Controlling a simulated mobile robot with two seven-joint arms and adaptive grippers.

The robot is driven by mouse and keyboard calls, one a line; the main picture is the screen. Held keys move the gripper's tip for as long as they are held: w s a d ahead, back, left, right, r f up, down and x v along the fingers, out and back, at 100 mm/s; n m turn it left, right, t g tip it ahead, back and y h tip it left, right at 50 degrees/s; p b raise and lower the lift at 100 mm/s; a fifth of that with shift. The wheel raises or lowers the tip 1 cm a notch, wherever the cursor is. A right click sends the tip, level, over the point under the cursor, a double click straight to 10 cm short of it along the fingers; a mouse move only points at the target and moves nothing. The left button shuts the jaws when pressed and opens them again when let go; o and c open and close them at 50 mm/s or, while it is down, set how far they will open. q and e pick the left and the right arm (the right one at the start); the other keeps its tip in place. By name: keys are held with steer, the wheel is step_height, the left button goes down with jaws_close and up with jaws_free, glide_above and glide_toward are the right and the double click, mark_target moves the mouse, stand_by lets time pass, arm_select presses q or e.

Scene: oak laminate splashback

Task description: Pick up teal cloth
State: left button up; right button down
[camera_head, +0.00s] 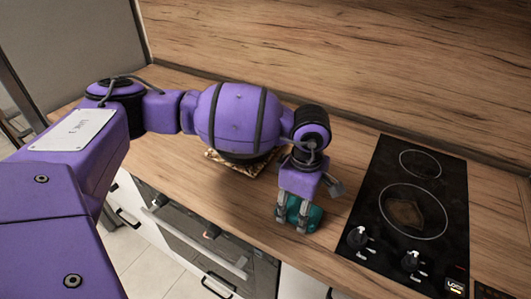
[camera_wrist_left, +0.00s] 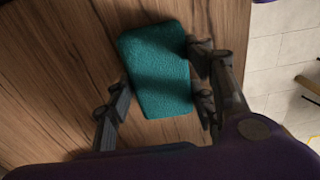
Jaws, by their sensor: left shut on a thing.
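The teal cloth (camera_head: 313,219) is at the wooden worktop, left of the hob, and looks like a thick rounded block. My left gripper (camera_head: 293,223) points down over it and is shut on it; the fingers hide part of it in the head view. In the left wrist view the teal cloth (camera_wrist_left: 158,70) lies between the fingers of my left gripper (camera_wrist_left: 163,92), with wood behind it. I cannot tell whether it is clear of the worktop. My right gripper is not in view.
A black hob (camera_head: 408,200) with two rings and knobs is to the right, with a brown patch on its larger ring. A patterned brown item (camera_head: 228,166) is partly hidden under my left arm. An oven (camera_head: 200,245) is below the worktop's front edge. The wooden splashback (camera_head: 340,60) stands behind.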

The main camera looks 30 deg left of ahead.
arm_select(q)
steer(key=shift+r, duration=0.5)
step_height(320, 180, up, 2)
steer(key=shift+w+r, duration=0.1)
steer(key=shift+r, duration=0.1)
steer(key=s+a+r, duration=0.1)
steer(key=s+r, duration=0.8)
steer(key=s, duration=0.5)
steer(key=shift+a+r+b, duration=0.3)
steer(key=shift+s, duration=0.1)
steer(key=o, duration=0.5)
steer(key=c, duration=0.4)
